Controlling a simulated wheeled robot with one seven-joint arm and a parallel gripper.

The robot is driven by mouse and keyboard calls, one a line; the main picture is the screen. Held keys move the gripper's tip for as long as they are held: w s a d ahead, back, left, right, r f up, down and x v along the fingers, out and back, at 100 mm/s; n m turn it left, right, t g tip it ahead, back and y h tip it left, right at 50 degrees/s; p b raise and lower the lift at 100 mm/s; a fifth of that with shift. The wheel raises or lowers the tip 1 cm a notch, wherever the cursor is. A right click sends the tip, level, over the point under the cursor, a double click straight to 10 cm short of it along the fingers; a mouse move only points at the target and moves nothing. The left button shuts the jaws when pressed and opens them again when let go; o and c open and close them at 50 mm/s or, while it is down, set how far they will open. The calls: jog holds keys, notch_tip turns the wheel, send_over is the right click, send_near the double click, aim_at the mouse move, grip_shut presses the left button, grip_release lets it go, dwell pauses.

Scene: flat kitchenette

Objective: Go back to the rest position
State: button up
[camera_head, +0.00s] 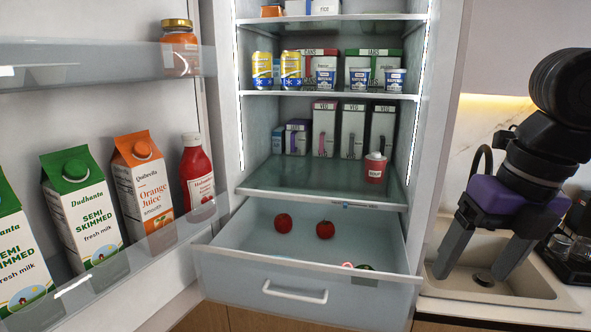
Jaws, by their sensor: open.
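My gripper (474,268) shows at the right of the head view, on a black arm with a purple body. Its two dark grey fingers point down and stand apart with nothing between them. It hangs in front of the sink (530,288), to the right of the open fridge. The fridge drawer (235,271) is pulled out. Two red tomato-like items (283,222) lie in it, with other items partly hidden behind its front. A red cup with a white lid (375,168) stands on the glass shelf above the drawer.
The open fridge door at the left holds milk cartons (82,210), an orange juice carton (143,190), a red bottle (196,178) and a jar (179,48). Cans (262,70), yogurt cups (360,78) and boxes fill the upper shelves. A dark rack with glasses (565,255) stands right of the sink.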

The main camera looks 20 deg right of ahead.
jog(key=w+a+r+m+t+y+b, duration=0.1)
jog(key=w+a+r+m+t+y, duration=0.3)
jog(key=w+r+m+t, duration=0.35)
jog(key=w+a+r+m+t+y+b, duration=0.1)
jog(key=w+a+r+m+t+y, duration=0.25)
jog(key=w+r+m+t, duration=0.45)
jog(key=s+d+f+m+t+h+b, duration=0.1)
jog(key=s+f+m+t+h, duration=0.1)
jog(key=s+f+m+h, duration=0.45)
jog(key=s+d+f+m+t+h+b, duration=0.15)
jog(key=f+m+h, duration=0.25)
jog(key=f+m, duration=0.55)
jog(key=s+f+m+t+h+b, duration=0.1)
jog(key=s+f+m+h, duration=0.2)
jog(key=f+m+h, duration=0.35)
jog(key=s+a+f+n+g+y+b, duration=0.1)
jog(key=s+a+f+n+g+y, duration=0.1)
jog(key=s+f, duration=0.7)
jog(key=s+a+f+n+g+y+b, duration=0.2)
jog(key=s+a+f, duration=0.4)
jog(key=s+f, duration=0.3)
jog(key=s+a+f+n+g+y+b, duration=0.1)
jog(key=s+a+f+g+y, duration=0.2)
jog(key=s+f, duration=0.5)
notch_tip(320, 180, down, 3)
jog(key=shift+s+a+r+n+y, duration=0.15)
jog(key=shift+s+a+n+y, duration=0.25)
jog(key=shift+y, duration=0.45)
